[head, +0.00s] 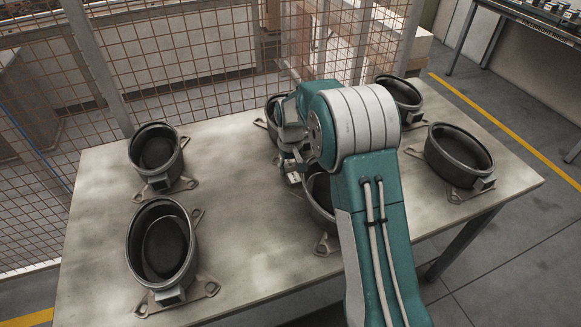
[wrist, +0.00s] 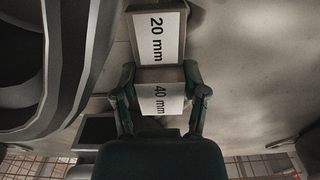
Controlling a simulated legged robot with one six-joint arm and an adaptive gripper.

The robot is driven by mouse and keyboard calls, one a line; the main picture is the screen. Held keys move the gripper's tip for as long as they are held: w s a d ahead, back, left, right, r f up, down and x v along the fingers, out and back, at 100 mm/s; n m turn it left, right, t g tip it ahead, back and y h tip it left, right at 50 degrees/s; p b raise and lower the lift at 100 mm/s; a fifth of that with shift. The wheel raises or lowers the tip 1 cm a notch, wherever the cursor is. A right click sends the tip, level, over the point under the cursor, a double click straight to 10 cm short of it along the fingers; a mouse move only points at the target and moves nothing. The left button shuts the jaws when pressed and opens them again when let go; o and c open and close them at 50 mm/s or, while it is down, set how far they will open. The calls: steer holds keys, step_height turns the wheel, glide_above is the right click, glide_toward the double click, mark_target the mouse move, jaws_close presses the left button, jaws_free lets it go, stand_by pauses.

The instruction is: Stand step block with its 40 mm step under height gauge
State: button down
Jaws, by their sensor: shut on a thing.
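The step block (wrist: 158,62) shows in the wrist view with two labelled faces, "20 mm" at the top and "40 mm" nearer my gripper. My gripper (wrist: 160,82) is shut on the step block, with one finger on each side at the 40 mm part. In the head view my gripper (head: 293,170) is low over the table's middle, partly hidden by my arm, and a small light piece shows at it. Whether the block touches the table I cannot tell. I cannot make out the height gauge in either view.
Several dark round compressor shells stand on the table (head: 95,240), such as one at front left (head: 130,250) and one at right (head: 455,150). A large shell wall (wrist: 62,60) is close left of the block in the wrist view. Mesh fencing (head: 190,50) runs behind the table.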

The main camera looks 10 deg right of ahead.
steer(key=shift+c, duration=2.1)
jaws_free()
steer(key=o, duration=0.3)
